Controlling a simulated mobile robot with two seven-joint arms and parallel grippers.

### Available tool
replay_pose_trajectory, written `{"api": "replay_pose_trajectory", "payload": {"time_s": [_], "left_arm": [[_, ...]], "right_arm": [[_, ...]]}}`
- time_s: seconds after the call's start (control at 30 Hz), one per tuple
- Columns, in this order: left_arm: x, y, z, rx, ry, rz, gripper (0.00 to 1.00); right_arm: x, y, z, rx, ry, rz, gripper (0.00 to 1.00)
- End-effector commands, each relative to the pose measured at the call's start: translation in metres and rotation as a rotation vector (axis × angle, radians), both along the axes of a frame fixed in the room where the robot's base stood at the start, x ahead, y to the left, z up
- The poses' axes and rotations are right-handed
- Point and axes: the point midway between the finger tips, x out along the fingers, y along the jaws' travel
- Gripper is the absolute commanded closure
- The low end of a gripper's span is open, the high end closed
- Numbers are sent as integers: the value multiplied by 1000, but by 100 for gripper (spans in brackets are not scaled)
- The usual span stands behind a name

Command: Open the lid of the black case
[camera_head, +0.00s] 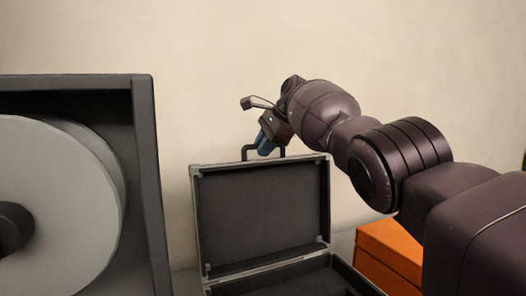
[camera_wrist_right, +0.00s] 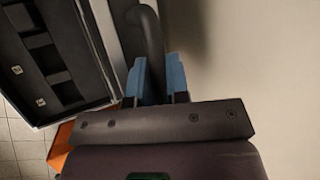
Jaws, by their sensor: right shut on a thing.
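The black case stands open in the head view, its lid (camera_head: 262,212) raised near upright with the dark inside facing me. The case's lower part (camera_head: 330,284) shows only at the bottom edge of the picture. A dark handle (camera_head: 247,150) sits on the lid's top edge. My right gripper (camera_head: 265,144), with blue fingers, is shut on the handle. The right wrist view shows the handle (camera_wrist_right: 150,35) between the blue fingers, and the case's inside with its compartments (camera_wrist_right: 50,60) at the left. My left gripper is not in view.
A dark cabinet-like frame (camera_head: 146,170) with a large grey reel (camera_head: 60,215) stands at the left. An orange box (camera_head: 388,258) is right of the case, below my right arm. A plain beige wall (camera_head: 200,40) is behind. Tiled floor (camera_wrist_right: 22,145) shows in the wrist view.

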Motion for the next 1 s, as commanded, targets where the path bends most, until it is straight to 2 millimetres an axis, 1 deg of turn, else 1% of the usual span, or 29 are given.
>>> {"api": "replay_pose_trajectory", "payload": {"time_s": [0.57,0.6,0.67,0.7,0.73,1.0], "left_arm": [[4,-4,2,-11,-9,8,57],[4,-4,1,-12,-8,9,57],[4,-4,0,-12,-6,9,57],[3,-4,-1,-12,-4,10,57],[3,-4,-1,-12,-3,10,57],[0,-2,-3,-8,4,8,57]], "right_arm": [[0,0,0,-5,10,3,100],[0,0,0,-5,11,2,78],[0,0,0,-5,11,2,69],[0,0,-1,-5,11,2,63],[0,0,-1,-5,12,2,60],[0,-1,-1,-5,14,1,60]]}}
